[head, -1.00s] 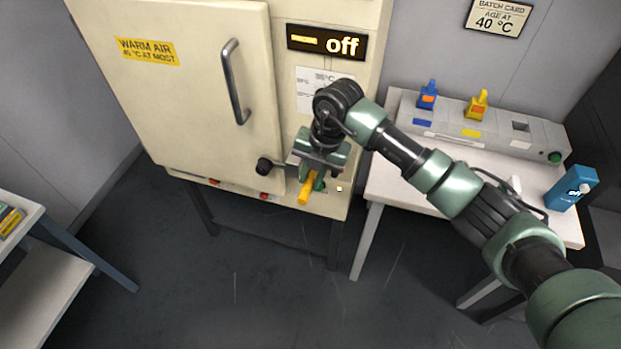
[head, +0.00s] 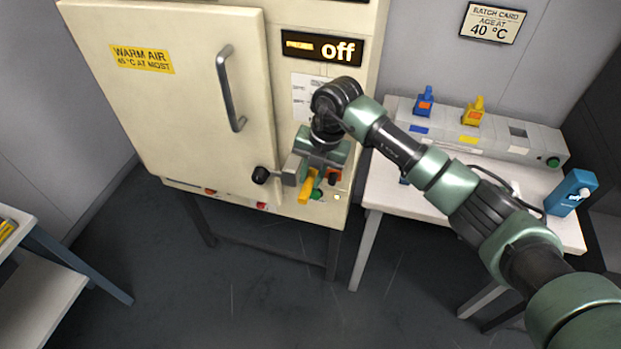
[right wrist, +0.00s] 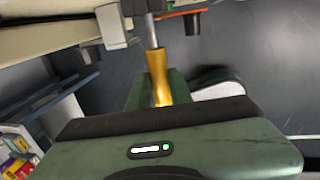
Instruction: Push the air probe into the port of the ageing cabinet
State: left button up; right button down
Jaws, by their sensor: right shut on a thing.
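The air probe has a yellow handle (head: 305,188), and my right gripper (head: 315,172) is shut on it at the front of the ageing cabinet's lower right panel. In the right wrist view the yellow handle (right wrist: 158,78) sits between the green fingers, and a thin metal rod (right wrist: 151,32) runs from it toward the cabinet. The rod's tip is hidden, so I cannot tell whether it is in the port. The port itself is not clearly visible. The cream ageing cabinet (head: 165,110) has its door shut, and its display (head: 321,47) reads "off". My left gripper is not in view.
A grey block (head: 292,170) and a black knob (head: 260,175) are left of the gripper; an orange-red part (head: 334,178) is right of it. A shelf is at far left.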

jog(key=shift+w+d, duration=0.15)
jog(key=shift+w, duration=0.25)
jog(key=c, duration=1.2)
grip_release()
